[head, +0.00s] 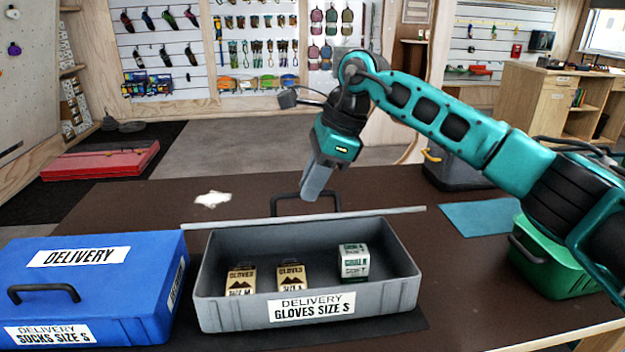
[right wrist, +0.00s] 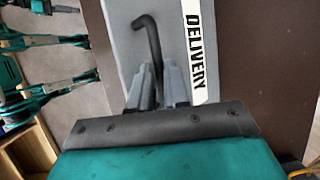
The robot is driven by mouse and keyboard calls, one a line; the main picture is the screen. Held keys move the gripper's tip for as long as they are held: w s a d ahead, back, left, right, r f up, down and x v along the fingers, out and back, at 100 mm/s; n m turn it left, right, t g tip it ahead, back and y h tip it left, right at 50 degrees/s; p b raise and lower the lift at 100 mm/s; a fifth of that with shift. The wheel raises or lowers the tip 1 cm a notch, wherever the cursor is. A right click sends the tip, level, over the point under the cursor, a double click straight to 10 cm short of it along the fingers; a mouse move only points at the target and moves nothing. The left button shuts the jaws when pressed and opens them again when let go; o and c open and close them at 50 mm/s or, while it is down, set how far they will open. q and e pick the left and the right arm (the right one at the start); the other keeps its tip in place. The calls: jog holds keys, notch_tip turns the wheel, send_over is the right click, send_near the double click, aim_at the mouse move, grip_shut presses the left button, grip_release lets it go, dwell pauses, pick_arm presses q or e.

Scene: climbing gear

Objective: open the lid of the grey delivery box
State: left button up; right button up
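The grey delivery box (head: 222,307) stands open on the brown table, labelled "DELIVERY GLOVES SIZE S". Its lid (head: 385,212) is swung up at the back and shows nearly edge-on. The lid's dark handle (head: 278,200) sticks out behind it. Two tan glove packs (head: 291,276) and a green-and-white pack (head: 353,262) are inside. My right gripper (head: 314,194) is at the handle. In the right wrist view, the handle's bar (right wrist: 151,42) runs between its close-set fingers (right wrist: 159,84), with the lid's "DELIVERY" label beside it. My left gripper is out of view.
A closed blue box (head: 112,296) stands close on the left. A green box (head: 553,263) is at the right under my right arm, near a teal mat (head: 478,219). A white scrap (head: 212,199) lies behind. The table right of the grey box is clear.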

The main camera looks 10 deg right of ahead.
jog(key=o, duration=0.4)
jog(key=shift+w+f, duration=0.15)
jog(key=shift+f, duration=0.05)
jog(key=shift+r, duration=0.1)
jog(key=v, duration=1.3)
